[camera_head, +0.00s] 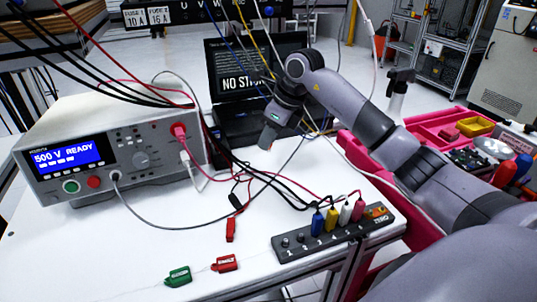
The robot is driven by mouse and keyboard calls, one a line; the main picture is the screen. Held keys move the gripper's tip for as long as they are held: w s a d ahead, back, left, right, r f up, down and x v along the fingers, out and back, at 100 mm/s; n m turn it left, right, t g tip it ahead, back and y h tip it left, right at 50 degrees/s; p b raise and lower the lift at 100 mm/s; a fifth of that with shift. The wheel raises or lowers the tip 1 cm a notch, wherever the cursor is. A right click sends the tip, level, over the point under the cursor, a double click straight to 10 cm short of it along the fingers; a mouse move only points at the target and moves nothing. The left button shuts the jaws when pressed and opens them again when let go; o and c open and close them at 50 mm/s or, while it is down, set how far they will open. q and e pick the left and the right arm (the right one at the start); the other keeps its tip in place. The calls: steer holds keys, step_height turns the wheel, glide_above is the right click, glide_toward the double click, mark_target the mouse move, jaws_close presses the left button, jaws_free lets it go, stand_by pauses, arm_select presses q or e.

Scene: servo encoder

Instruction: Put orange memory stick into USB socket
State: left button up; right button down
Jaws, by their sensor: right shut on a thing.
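My right arm comes in from the right, and its gripper (267,138) points down above the white table, beside the laptop (258,68). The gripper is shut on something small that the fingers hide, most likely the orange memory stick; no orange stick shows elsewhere. The laptop stands open at the back of the table. Its dark screen shows large white text beginning "NO STI", partly covered by my arm. I cannot make out the USB socket. My left gripper is not in view.
A tester (110,150) reading "500 V READY" stands at the left. Black, red and grey cables cross the middle of the white table (130,250). A numbered terminal strip (335,236) with coloured plugs lies at the front right. Green (178,276) and red (225,264) clips lie near the front.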

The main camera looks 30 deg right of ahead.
mark_target(271, 149)
steer(key=shift+f, duration=2.5)
steer(key=c, duration=1)
jaws_free()
steer(key=shift+f, duration=0.1)
steer(key=shift+r, duration=0.2)
steer(key=v, duration=1.2)
